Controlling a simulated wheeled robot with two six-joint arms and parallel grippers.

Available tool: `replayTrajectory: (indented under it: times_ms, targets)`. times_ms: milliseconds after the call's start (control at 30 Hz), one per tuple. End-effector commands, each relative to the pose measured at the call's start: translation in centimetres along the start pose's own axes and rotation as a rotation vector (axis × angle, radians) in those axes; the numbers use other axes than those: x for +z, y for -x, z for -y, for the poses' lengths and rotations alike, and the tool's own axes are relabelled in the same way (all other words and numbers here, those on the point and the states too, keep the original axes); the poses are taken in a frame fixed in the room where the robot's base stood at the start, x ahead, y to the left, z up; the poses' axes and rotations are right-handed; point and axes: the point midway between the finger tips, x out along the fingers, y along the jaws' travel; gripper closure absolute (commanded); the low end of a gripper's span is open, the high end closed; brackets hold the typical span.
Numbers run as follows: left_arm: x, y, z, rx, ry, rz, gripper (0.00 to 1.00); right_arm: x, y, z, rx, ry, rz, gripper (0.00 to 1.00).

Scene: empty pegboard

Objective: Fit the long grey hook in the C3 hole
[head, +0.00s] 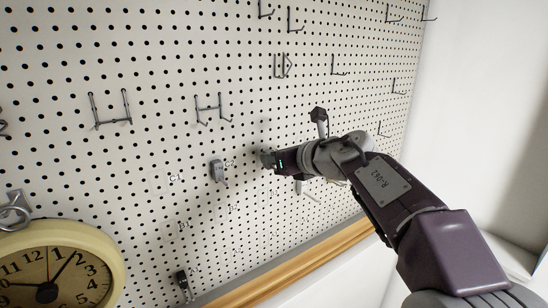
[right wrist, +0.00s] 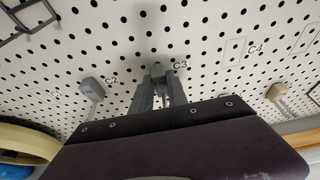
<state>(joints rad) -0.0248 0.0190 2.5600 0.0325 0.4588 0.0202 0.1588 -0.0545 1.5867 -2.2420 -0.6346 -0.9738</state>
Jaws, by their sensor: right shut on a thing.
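My right gripper (head: 268,160) is up against the pegboard (head: 150,60), its fingers pointing at the board. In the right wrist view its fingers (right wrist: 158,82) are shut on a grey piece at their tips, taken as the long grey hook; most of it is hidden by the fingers. The tips are just left of the printed C3 label (right wrist: 180,65), very close to the board. Whether the hook sits in the hole cannot be told. My left gripper is not in view.
A grey hook (head: 218,171) hangs left of the gripper, beside C2. A beige hook (right wrist: 277,92) is to the right, near C4. A yellow clock (head: 112,262) is at lower left. Wire hooks (head: 212,108) hang above. A wooden ledge (head: 270,275) runs below.

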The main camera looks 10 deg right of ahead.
Motion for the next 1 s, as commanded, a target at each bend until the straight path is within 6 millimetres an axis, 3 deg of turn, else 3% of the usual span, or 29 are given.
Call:
replayTrajectory:
  times_ms: [1000]
  targets:
    - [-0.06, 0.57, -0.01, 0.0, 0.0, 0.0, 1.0, 0.34, -0.85, -0.01, 0.001, 0.0, 0.0, 1.0]
